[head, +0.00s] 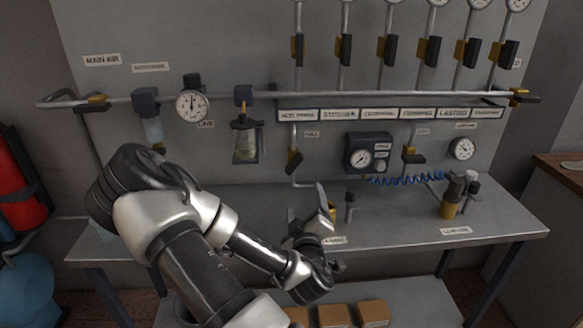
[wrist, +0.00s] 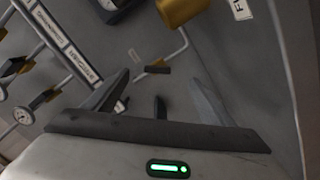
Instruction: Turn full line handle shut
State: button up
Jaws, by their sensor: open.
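A valve with a dark handle (head: 294,161) hangs on a vertical pipe on the grey panel, beside a small label (head: 311,134) that seems to read FULL. The handle looks tilted. My gripper (head: 307,214) is open and empty, low in front of the panel, below and slightly right of that valve and apart from it. In the wrist view my gripper (wrist: 160,95) has its fingers spread. A brass-coloured part (wrist: 182,10) shows beyond them at the top, near a label (wrist: 241,8) beginning with F. I cannot tell which valve this is.
The grey bench (head: 400,235) holds a small dark post (head: 350,205) and a brass and dark fitting (head: 451,200). A gauge box (head: 367,153) and blue coiled hose (head: 405,180) are right of the valve. A glass-bowled unit (head: 245,145) hangs left. Boxes (head: 335,315) lie below.

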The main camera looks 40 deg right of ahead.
jog(key=n+t, duration=0.1)
jog(key=n, duration=0.1)
send_near(294, 165)
jog(key=shift+y, duration=0.4)
jog(key=x, duration=1)
jog(key=shift+s+d+f, duration=0.2)
jog(key=shift+d+f, duration=0.1)
jog(key=shift+d, duration=0.15)
jog(key=c, duration=1.1)
jog(key=shift+o, duration=0.2)
